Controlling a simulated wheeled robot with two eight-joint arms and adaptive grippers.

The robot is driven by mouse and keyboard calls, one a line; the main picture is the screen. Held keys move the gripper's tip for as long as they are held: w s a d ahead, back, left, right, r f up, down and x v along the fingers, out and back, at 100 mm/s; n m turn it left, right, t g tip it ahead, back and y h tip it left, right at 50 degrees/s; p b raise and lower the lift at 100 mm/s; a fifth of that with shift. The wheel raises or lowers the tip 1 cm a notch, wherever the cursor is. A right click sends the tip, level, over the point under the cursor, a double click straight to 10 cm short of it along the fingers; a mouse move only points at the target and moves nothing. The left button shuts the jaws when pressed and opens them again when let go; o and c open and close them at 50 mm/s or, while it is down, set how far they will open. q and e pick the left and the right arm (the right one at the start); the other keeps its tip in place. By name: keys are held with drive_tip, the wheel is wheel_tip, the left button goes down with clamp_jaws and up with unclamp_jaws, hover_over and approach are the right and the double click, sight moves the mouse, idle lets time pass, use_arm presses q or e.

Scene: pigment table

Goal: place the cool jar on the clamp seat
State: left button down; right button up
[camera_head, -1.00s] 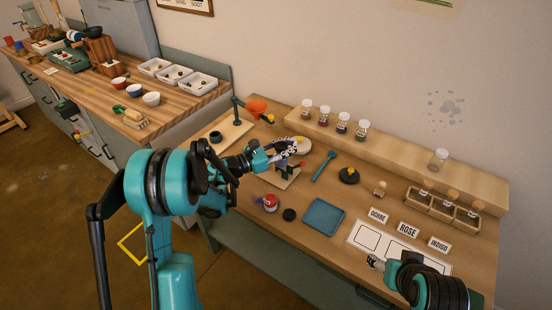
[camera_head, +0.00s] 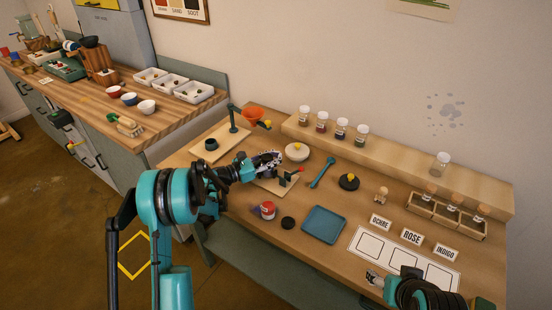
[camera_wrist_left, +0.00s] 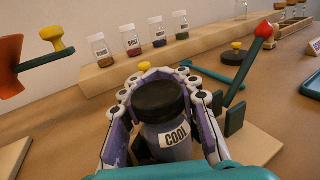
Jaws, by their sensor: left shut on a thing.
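My left gripper (camera_head: 268,162) is shut on the cool jar (camera_wrist_left: 172,136), a dark-lidded jar whose COOL label faces the left wrist camera. In the head view the fingers mostly hide the jar. The clamp (camera_head: 289,177) has dark upright jaws and a red-tipped lever, and stands on a pale wooden base (camera_head: 262,184). The clamp jaw (camera_wrist_left: 236,118) is just right of the jar in the left wrist view, with the base (camera_wrist_left: 258,148) below and right. The gap between jar and seat is hidden. My right gripper (camera_head: 373,279) is over the table's front right; its finger opening is unclear.
A funnel stand (camera_head: 233,128) is left of the clamp. A shelf (camera_head: 400,163) with several jars runs along the back.

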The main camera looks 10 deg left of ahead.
use_arm(q)
drive_tip(key=shift+f, duration=0.2)
drive_tip(key=c, duration=1.1)
unclamp_jaws()
drive_tip(key=shift+r, duration=0.1)
